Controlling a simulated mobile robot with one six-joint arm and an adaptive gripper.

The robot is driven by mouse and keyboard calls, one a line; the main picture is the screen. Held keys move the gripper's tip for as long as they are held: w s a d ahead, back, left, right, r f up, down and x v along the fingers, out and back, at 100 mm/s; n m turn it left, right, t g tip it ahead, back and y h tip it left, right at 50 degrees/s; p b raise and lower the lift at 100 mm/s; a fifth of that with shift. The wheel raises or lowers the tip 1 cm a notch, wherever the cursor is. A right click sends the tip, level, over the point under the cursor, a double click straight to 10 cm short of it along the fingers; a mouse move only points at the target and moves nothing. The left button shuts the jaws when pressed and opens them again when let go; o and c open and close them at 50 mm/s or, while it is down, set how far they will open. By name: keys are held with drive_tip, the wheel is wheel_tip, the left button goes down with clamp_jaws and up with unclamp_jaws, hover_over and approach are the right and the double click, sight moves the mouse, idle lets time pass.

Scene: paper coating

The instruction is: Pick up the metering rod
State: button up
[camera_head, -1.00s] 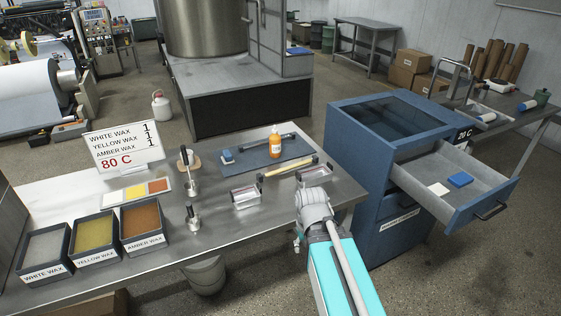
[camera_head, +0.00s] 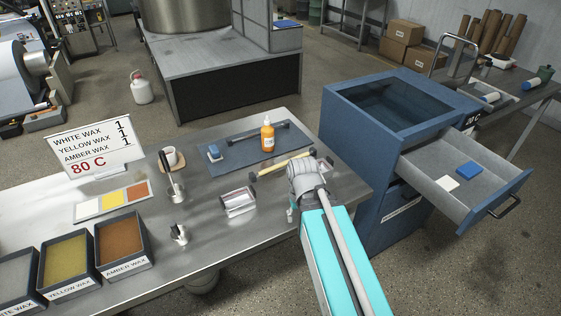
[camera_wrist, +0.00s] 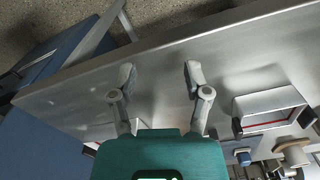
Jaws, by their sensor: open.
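Two rods are in the head view, and I cannot tell for certain which is the metering rod. A tan rod with dark ends (camera_head: 283,165) lies on the steel table, in front of the blue mat. A darker rod (camera_head: 256,132) lies across the back of the mat. My gripper (camera_wrist: 158,74) is open and empty above the bare tabletop in the wrist view, its two fingers well apart. In the head view my arm hides most of it, just right of and nearer than the tan rod.
A shallow metal frame (camera_head: 238,201) stands on the steel table (camera_head: 215,240); a similar one (camera_wrist: 270,112) is right of my fingers. An orange bottle (camera_head: 267,134) stands on the blue mat (camera_head: 232,145). The blue cabinet (camera_head: 350,150) has an open drawer (camera_head: 470,195) at right.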

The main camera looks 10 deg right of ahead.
drive_tip(key=shift+d, duration=0.1)
idle(0.3)
drive_tip(key=shift+w+r+n, duration=0.25)
drive_tip(key=shift+w+n, duration=0.05)
drive_tip(key=shift+w, duration=0.15)
drive_tip(key=w+r+n+p, duration=0.2)
drive_tip(key=w+n+p, duration=0.1)
drive_tip(key=w+n, duration=0.3)
drive_tip(key=w+r+n+p, duration=0.2)
drive_tip(key=w+r+n, duration=0.15)
drive_tip(key=w, duration=0.45)
wheel_tip(320, 180, up, 4)
drive_tip(key=n+p, duration=0.5)
drive_tip(key=n, duration=0.7)
hover_over(283, 163)
drive_tip(key=shift+f, duration=0.15)
wheel_tip(283, 163, down, 8)
drive_tip(key=b, duration=0.8)
drive_tip(key=shift+d+f+b, duration=0.1)
drive_tip(key=shift+f+b, duration=0.1)
drive_tip(key=shift+b, duration=0.15)
drive_tip(key=shift+w, duration=0.1)
